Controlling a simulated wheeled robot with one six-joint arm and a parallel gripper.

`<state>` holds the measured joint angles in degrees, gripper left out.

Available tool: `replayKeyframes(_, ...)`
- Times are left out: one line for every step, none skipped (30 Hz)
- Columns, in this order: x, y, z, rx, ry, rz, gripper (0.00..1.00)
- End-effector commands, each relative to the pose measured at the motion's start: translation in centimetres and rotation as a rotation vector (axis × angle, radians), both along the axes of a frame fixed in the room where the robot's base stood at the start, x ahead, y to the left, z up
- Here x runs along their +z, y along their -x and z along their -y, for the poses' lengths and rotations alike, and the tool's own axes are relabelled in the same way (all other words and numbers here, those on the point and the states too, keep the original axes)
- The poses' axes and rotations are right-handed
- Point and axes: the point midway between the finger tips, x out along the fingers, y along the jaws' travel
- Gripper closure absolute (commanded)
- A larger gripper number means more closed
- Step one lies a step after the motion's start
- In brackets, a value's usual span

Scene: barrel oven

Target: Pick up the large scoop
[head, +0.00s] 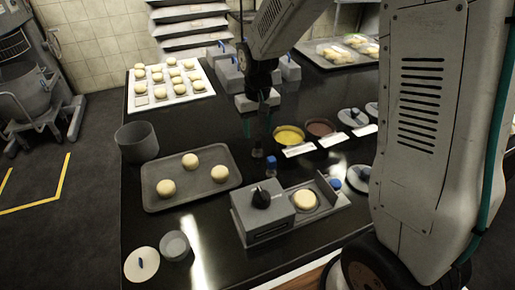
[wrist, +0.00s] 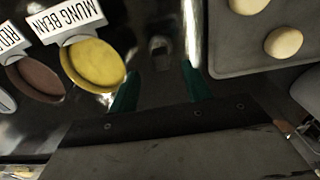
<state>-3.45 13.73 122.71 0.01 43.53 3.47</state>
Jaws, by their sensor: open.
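A small grey, rounded shape (wrist: 160,48) shows on the dark counter ahead of the gap between the fingers. It may be part of a scoop, but its size and type cannot be told. I cannot clearly pick out the large scoop in the head view.
The bowl of yellow filling (head: 288,136) and one of brown filling (head: 320,128) stand close right. A grey tray (head: 160,200) with buns lies front left, beside a grey pot (head: 137,141). A grey press (head: 262,208) stands in front. Lidded grey containers (head: 228,76) stand behind.

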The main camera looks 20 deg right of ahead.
Motion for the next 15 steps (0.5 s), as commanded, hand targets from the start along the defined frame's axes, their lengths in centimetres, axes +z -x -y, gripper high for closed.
replayKeyframes(-0.7,0.1,0.0,0.0,0.0,-0.002,0.51)
replayKeyframes(-1.0,0.1,0.0,0.0,0.0,-0.003,0.51)
replayKeyframes(-1.4,0.1,0.0,0.0,0.0,-0.004,0.51)
replayKeyframes(-1.8,0.2,0.0,0.0,0.0,-0.003,0.51)
replayKeyframes(-2.1,0.2,-0.1,0.0,0.0,-0.003,0.51)
replayKeyframes(-2.7,0.2,-0.1,0.0,0.0,-0.004,0.51)
replayKeyframes(-3.2,0.3,-0.1,0.0,0.0,-0.005,0.51)
replayKeyframes(-3.7,0.3,-0.2,0.0,0.0,-0.004,0.51)
replayKeyframes(-4.3,0.3,-0.2,0.0,0.0,-0.004,0.51)
replayKeyframes(-4.8,0.3,-0.2,0.0,0.0,-0.004,0.51)
replayKeyframes(-5.2,0.3,-0.2,0.0,0.0,-0.004,0.51)
replayKeyframes(-5.6,0.3,-0.2,0.0,0.0,-0.003,0.51)
replayKeyframes(-5.9,0.3,-0.2,0.0,0.0,-0.002,0.51)
replayKeyframes(-6.1,0.3,-0.2,0.0,0.0,-0.002,0.51)
replayKeyframes(-6.3,0.3,-0.2,0.0,0.0,-0.002,0.51)
